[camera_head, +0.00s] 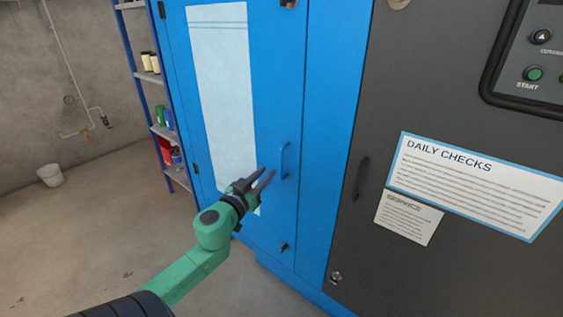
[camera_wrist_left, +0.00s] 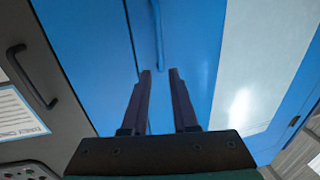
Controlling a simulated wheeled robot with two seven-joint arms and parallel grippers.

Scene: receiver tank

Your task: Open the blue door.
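The blue door (camera_head: 272,110) stands upright and looks closed against its frame, with a long pale sheet on it. Its blue bar handle (camera_head: 285,160) is vertical, near the door's right edge. My left gripper (camera_head: 267,177) is just left of the handle in the head view, with its two dark fingers apart and nothing between them. In the left wrist view the open gripper (camera_wrist_left: 160,74) points at the blue door (camera_wrist_left: 190,45), and the handle (camera_wrist_left: 158,35) shows beyond the fingertips. I see no contact with the handle. My right gripper is not in view.
A keyhole lock (camera_head: 284,247) sits low on the blue door. To the right is a dark grey cabinet panel (camera_head: 400,90) with its own handle (camera_head: 360,178) and a Daily Checks sign (camera_head: 475,185). Shelving (camera_head: 150,77) stands left; open floor (camera_head: 80,240) lies in front.

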